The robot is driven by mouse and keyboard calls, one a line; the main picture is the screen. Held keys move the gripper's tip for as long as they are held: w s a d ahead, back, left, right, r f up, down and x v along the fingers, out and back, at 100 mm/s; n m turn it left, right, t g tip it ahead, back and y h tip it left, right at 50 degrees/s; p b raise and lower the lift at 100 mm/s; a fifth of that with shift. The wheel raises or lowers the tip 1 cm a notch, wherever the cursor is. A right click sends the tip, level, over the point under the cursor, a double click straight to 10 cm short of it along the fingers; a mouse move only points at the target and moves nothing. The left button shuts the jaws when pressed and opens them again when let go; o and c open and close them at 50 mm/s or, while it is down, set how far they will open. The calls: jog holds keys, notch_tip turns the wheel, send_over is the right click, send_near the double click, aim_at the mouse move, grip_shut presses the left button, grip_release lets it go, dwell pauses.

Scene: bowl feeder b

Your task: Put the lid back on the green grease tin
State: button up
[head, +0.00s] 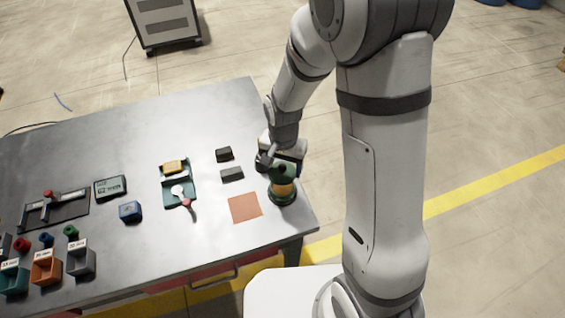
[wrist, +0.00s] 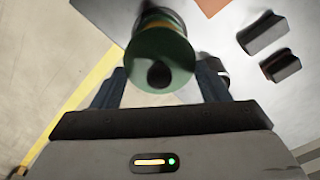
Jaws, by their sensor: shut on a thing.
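The green lid (wrist: 160,52), a round disc with a dark knob, is between the two fingers of my gripper (wrist: 160,85) in the wrist view. My gripper is shut on it. In the head view the lid (head: 287,170) shows directly above the grease tin (head: 283,190), which has a yellow-orange band and a dark green base and stands upright near the table's right corner. My gripper (head: 268,158) comes in from above, partly covered by my arm.
An orange square mat (head: 244,208) lies bare left of the tin. Two dark blocks (head: 224,154) (head: 232,174) lie behind it. A teal tray (head: 181,200) and several small bins (head: 46,268) are farther left.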

jog(key=shift+f+b, duration=1.75)
jog(key=shift+f, duration=0.9)
jog(key=shift+r, duration=0.1)
jog(key=shift+f+b, duration=0.2)
jog(key=shift+b, duration=0.35)
dwell(0.4)
jog(key=o, duration=1)
jog(key=shift+o, duration=0.9)
jog(key=shift+r, duration=0.1)
jog(key=shift+r+p, duration=2.4)
jog(key=shift+r, duration=1.05)
